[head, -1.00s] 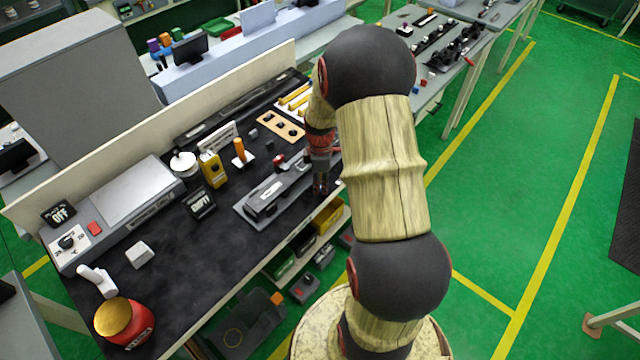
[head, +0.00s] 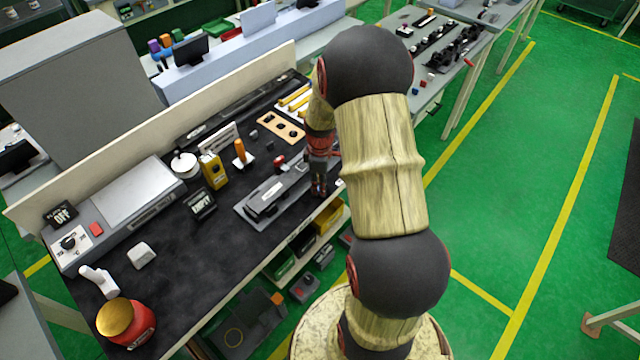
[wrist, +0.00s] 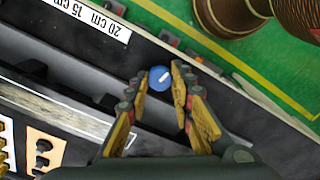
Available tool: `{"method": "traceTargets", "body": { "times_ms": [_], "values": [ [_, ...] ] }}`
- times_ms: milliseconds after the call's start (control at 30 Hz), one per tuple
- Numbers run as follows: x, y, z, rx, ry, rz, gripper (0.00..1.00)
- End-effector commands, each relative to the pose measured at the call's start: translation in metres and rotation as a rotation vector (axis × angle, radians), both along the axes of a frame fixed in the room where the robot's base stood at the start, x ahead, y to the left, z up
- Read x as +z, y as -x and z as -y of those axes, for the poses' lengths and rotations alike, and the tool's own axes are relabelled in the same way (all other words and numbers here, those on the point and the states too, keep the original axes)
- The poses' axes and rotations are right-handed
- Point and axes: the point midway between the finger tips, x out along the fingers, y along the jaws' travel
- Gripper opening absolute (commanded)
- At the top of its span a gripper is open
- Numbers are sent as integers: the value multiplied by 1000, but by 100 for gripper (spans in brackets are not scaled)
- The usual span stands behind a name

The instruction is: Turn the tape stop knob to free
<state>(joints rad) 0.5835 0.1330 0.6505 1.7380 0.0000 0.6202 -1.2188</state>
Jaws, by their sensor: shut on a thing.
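The knob is a round blue cap with a short white pointer line (wrist: 159,79). In the wrist view it sits between the two fingertips of my gripper (wrist: 158,73), which is shut on it. The pointer slants up to the right in that view. A white label reading 20 cm and 15 cm (wrist: 92,18) lies on the dark surface to the knob's upper left. In the head view my gripper (head: 318,190) points down at the bench's front edge, and the knob cannot be made out there. No "free" mark is readable.
A grey clip fixture (head: 270,200) lies just left of my gripper on the dark bench (head: 150,285). An "EMPTY" sign (head: 200,203), a yellow box (head: 213,170) and an orange-handled tool (head: 240,152) stand further left.

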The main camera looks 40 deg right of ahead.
Motion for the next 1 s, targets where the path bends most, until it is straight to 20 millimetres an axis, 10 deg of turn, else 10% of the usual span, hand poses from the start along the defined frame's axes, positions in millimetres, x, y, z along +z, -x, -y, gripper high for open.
{"method": "traceTargets", "body": {
  "times_ms": [1000],
  "values": [
    [1, -1, 1, -880, 1, 2, 0]
  ]
}}
